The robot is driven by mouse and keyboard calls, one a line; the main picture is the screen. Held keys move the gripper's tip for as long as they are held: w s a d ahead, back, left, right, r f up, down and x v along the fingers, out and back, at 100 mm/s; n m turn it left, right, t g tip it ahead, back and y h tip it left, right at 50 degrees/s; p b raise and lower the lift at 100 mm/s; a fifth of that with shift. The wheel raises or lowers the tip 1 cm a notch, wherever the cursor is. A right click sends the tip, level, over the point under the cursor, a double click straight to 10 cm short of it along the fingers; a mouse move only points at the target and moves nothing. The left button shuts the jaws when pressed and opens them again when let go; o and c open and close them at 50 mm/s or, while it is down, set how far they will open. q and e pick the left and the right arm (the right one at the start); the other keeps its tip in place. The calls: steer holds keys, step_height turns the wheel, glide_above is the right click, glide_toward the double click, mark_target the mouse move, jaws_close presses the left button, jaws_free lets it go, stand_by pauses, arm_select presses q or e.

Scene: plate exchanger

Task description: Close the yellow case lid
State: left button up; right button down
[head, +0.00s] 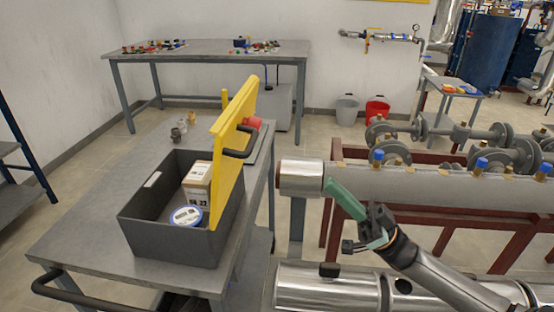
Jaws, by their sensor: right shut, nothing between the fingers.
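The dark grey case (165,238) stands open on a grey cart top. Its yellow lid (228,150) stands nearly upright along the case's right side, with a black handle (246,142) on its outer face. Inside the case are a cardboard box (197,178) and a round blue and white gauge (186,216). My right gripper (341,194), with green fingers, is shut and empty. It is to the right of the case and lid, apart from them, in front of a grey pipe. My left gripper is not in view.
The cart (80,236) has a black push handle (45,283) at its near left. Small fittings (180,129) and a red part (252,123) lie behind the case. Pipework with blue-capped valves (482,164) fills the right. A bench (200,53) stands behind.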

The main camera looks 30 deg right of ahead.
mark_target(247, 148)
arm_select(q)
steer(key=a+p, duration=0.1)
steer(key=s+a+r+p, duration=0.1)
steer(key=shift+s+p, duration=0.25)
steer(key=shift+p, duration=0.15)
arm_select(e)
steer(key=w+a+f+x, duration=0.1)
steer(key=f+x, duration=0.1)
steer(key=x, duration=1)
steer(key=shift+w+a+r, duration=0.2)
steer(key=shift+a+r, duration=0.15)
steer(key=shift+a, duration=0.15)
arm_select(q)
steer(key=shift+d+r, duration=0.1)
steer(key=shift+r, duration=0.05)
arm_select(e)
steer(key=shift+r, duration=0.1)
